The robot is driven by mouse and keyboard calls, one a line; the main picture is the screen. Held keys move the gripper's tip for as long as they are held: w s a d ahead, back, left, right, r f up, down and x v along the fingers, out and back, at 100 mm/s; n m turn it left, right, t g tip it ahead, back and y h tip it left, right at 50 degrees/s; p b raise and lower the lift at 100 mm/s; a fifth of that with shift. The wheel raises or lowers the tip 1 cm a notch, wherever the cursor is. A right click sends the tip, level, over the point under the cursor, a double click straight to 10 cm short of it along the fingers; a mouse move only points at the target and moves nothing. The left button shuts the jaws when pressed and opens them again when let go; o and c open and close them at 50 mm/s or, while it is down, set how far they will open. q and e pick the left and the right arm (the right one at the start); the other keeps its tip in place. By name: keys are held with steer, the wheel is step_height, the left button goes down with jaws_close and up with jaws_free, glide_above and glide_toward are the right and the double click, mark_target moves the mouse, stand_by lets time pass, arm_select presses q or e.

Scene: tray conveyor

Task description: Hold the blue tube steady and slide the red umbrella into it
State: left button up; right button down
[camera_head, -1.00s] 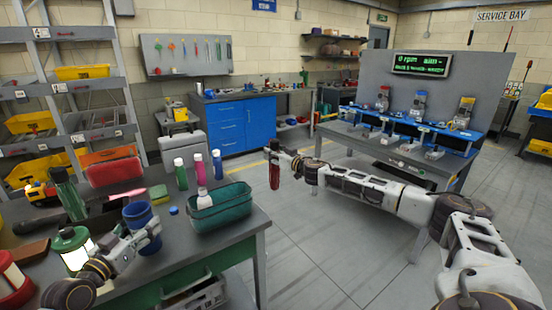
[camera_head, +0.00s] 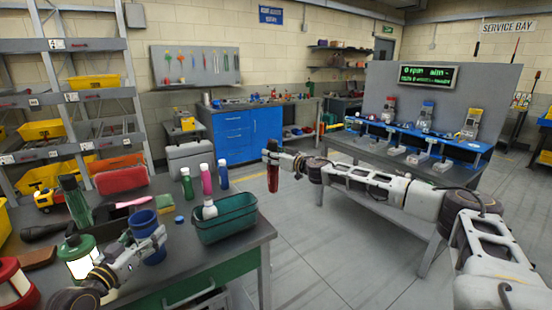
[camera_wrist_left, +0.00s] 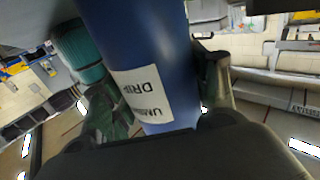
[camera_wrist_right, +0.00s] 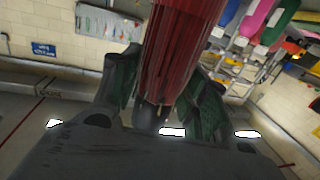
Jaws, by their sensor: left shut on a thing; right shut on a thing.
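The blue tube (camera_head: 143,222) stands upright on the near table at left, its open top showing. My left gripper (camera_head: 152,242) is shut around its side. In the left wrist view the tube (camera_wrist_left: 140,40) fills the space between the fingers and bears a white printed label. The folded red umbrella (camera_head: 273,178) hangs upright from my right gripper (camera_head: 275,158), over open floor to the right of the table and well apart from the tube. In the right wrist view the umbrella (camera_wrist_right: 180,50) lies between the fingers.
A green basket (camera_head: 226,222) with a white bottle in it stands right of the tube. Several bottles (camera_head: 206,180) stand behind it. A lit green lantern (camera_head: 76,250) and a red lantern (camera_head: 14,285) stand at left. A small blue cap (camera_head: 179,219) lies between tube and basket.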

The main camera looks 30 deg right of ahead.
steer(key=a+r+n+g+y, duration=0.25)
steer(key=a+r, duration=0.25)
steer(key=a, duration=0.4)
steer(key=a+r+n+g+y, duration=0.1)
steer(key=a+r+n+y, duration=0.3)
steer(key=a, duration=0.5)
steer(key=a+r+n+g+y, duration=0.1)
steer(key=a+r+g+y, duration=0.1)
steer(key=a+r+y, duration=0.5)
steer(key=s+a+r+n+g, duration=0.1)
steer(key=s+a+n+g, duration=0.1)
steer(key=a, duration=0.9)
steer(key=s+a+r+n+g, duration=0.2)
steer(key=s+a, duration=0.5)
steer(key=a, duration=0.5)
steer(key=n+g, duration=0.1)
steer(key=g, duration=0.1)
steer(key=shift+g, duration=0.35)
steer(key=shift+s+f, duration=0.1)
steer(key=shift+f, duration=0.15)
step_height(320, 180, down, 19)
steer(key=shift+f, duration=0.2)
stand_by(1.9)
